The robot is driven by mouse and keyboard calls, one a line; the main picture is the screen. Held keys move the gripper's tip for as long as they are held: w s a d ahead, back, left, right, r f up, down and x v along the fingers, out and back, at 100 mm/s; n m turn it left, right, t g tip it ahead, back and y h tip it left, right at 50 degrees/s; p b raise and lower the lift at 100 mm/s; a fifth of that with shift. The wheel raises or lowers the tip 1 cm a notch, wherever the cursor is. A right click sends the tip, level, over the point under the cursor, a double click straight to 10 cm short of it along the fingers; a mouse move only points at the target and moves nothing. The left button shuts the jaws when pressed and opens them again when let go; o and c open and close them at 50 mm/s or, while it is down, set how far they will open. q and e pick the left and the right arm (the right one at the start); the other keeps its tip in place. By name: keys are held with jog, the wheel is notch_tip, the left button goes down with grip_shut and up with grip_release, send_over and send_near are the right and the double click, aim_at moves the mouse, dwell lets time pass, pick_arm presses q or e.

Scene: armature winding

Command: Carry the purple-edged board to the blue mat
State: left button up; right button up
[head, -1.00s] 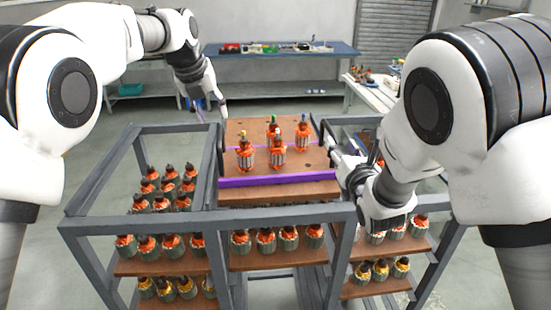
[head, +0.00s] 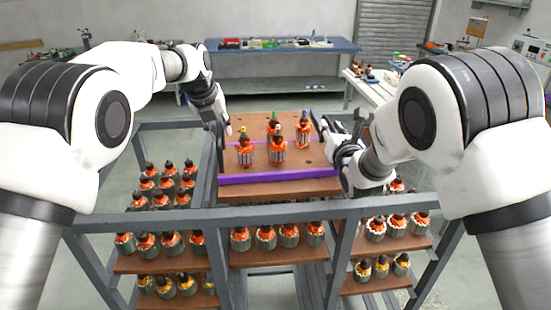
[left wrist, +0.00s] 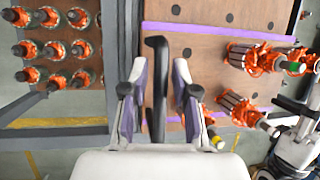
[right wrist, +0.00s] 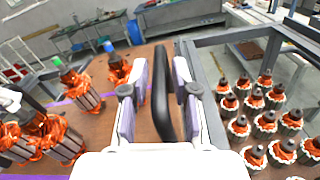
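The brown board (head: 262,163) with a purple front edge (head: 280,177) lies on the middle bay of the grey rack. Several orange-wound armatures (head: 277,150) stand on it. My left gripper (head: 224,132) is at its left side; in the left wrist view its open fingers (left wrist: 158,90) straddle a black handle (left wrist: 158,60), with gaps on both sides. My right gripper (head: 327,132) is at the right side; in the right wrist view its open fingers (right wrist: 158,90) straddle another black handle (right wrist: 163,75), which lies nearer the right finger. A blue surface, possibly the mat, covers the far bench (head: 235,46).
The rack's grey bars (head: 190,220) surround the board. Side bays hold several armatures (head: 165,185), with more on lower shelves (head: 275,258). Small items stand along the back of the far bench. A white table (head: 375,92) stands at the right. Open floor lies behind the rack.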

pick_arm(q)
grip_shut()
pick_arm(e)
grip_shut()
